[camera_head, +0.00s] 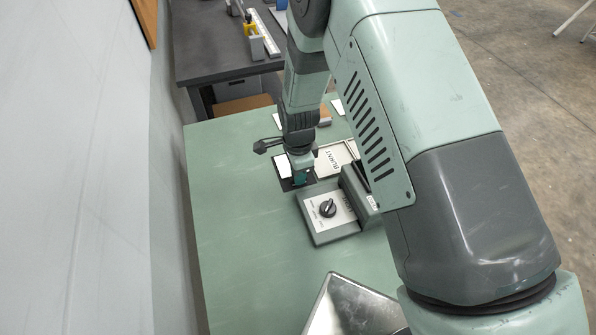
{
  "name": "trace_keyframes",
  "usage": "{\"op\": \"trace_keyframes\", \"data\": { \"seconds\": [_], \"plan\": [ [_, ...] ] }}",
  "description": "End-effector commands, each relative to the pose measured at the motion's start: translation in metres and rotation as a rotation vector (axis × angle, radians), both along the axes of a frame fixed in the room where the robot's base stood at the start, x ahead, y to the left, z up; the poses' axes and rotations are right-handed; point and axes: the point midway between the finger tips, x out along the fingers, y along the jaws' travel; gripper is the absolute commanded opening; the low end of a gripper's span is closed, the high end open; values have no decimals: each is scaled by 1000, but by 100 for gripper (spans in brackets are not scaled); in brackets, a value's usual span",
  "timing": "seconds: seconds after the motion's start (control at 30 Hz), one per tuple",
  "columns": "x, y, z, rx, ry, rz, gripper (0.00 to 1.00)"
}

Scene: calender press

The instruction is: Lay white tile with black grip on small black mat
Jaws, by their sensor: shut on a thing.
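My gripper (301,180) points down over the small black mat (289,187) on the green table, and its fingers are shut. The white tile (283,166) shows at the left of the fingers, over the mat. Its black grip is hidden by the fingers and wrist. I cannot tell whether the tile touches the mat or is held just above it. A dark strip of the mat shows along the front and left of the tile.
A green-grey press with a black knob (327,208) stands close right of the mat. A lettered white plate (335,157) lies behind it. A metal tray (352,308) is at the front. The table's left side (235,220) is clear, with a wall beyond.

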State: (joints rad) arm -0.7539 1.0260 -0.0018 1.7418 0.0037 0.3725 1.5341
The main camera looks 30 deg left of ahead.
Motion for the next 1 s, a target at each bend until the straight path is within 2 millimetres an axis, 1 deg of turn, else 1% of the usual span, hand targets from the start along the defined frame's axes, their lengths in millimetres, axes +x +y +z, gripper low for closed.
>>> {"op": "trace_keyframes", "data": {
  "seconds": [0.3, 0.33, 0.5, 0.53, 0.7, 0.73, 0.9, 0.93, 1.0],
  "plan": [
    [0, 0, -1, 0, 0, 0, 0],
    [0, 0, -1, 0, 0, 0, 20],
    [0, 0, -1, 0, 0, 0, 46],
    [0, 0, -1, 0, 0, -1, 48],
    [0, 0, -1, 0, 0, 0, 48],
    [0, 0, -1, 0, 0, -1, 50],
    [0, 0, -1, -1, 1, 0, 76],
    [0, 0, -1, -1, 1, 0, 78],
    [-1, -1, -2, -3, 3, -1, 78]
  ]
}}
